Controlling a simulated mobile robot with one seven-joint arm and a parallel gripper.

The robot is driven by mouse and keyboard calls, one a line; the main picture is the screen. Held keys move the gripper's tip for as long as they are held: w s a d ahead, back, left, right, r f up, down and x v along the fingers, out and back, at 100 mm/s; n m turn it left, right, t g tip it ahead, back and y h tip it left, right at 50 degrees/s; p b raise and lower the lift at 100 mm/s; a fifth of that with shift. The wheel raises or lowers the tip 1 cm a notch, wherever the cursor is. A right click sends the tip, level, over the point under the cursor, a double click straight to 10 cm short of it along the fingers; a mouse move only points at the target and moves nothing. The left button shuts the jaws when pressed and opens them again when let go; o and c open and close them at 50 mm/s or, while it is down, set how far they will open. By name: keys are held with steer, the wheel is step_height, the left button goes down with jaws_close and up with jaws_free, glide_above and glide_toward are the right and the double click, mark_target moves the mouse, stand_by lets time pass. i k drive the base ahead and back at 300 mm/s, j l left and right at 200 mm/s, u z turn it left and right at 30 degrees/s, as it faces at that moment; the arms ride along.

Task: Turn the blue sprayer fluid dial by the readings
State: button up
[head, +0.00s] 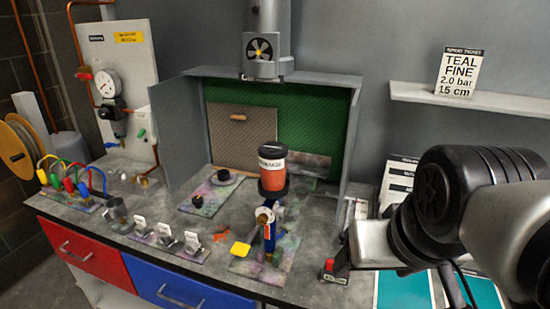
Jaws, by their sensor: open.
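The blue sprayer (268,234) stands upright on a paint-stained plate near the bench front. A ticket (459,73) on the shelf reads TEAL FINE, 2.0 bar, 15 cm. A wall gauge (107,84) has a needle too small to read.
A spray booth (180,125) with a green back stands behind the sprayer. A yellow pad (240,249) lies left of it. Several small tagged stands (165,240) line the front edge. Coloured hoses (75,180) are at left, teal panels (404,290) at lower right.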

mark_target(262, 219)
steer(key=j+u, duration=0.4)
steer(key=k+l+u, duration=0.1)
steer(key=u, duration=0.3)
steer(key=k+u, duration=0.2)
steer(key=u, duration=0.25)
steer(key=k+u, duration=0.15)
steer(key=u, duration=0.25)
